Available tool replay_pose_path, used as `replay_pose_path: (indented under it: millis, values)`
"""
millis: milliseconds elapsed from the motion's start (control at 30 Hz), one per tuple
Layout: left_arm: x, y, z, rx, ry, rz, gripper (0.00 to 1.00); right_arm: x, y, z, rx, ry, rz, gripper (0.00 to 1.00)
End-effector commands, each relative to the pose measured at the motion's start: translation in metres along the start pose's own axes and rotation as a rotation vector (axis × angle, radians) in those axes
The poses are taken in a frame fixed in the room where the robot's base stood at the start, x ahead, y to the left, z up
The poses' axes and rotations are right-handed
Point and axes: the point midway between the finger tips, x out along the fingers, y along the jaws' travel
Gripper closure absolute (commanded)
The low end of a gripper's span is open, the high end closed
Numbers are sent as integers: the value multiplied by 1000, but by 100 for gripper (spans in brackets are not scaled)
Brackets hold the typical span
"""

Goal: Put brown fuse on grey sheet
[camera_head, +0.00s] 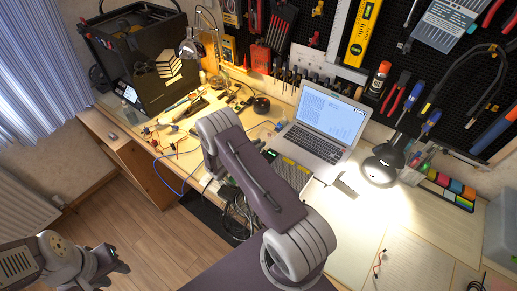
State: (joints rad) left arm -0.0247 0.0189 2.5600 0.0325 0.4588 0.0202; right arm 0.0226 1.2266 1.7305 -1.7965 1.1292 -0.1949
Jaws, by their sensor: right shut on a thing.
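My right arm (262,182) reaches over the middle of the desk. Its gripper is hidden behind its own links, and so is anything in it. I cannot make out a brown fuse. My left gripper (108,262) is at the bottom left, over the floor and well away from the desk. It is too small to tell whether its fingers are apart.
An open laptop (318,130) stands behind the arm. A lit desk lamp (382,168) is to its right. Tangled cables (238,215) lie left of the arm. Pale papers (425,225) cover the fairly clear right side.

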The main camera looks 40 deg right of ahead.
Motion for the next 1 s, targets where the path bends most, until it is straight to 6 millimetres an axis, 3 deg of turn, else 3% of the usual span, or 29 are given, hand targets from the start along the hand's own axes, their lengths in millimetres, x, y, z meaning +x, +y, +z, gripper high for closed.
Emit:
replay_pose_path:
  millis: [67,500,700,1000]
  values:
    - [1,0,0,0,0,0,64,-7,-2,15,2,-1,1,100]
    - [4,0,0,0,0,0,64,-65,-92,51,0,0,1,100]
    - [5,0,1,0,0,0,64,-74,-106,57,1,-1,0,100]
    - [5,0,0,0,0,0,64,-75,-107,57,1,-1,-1,100]
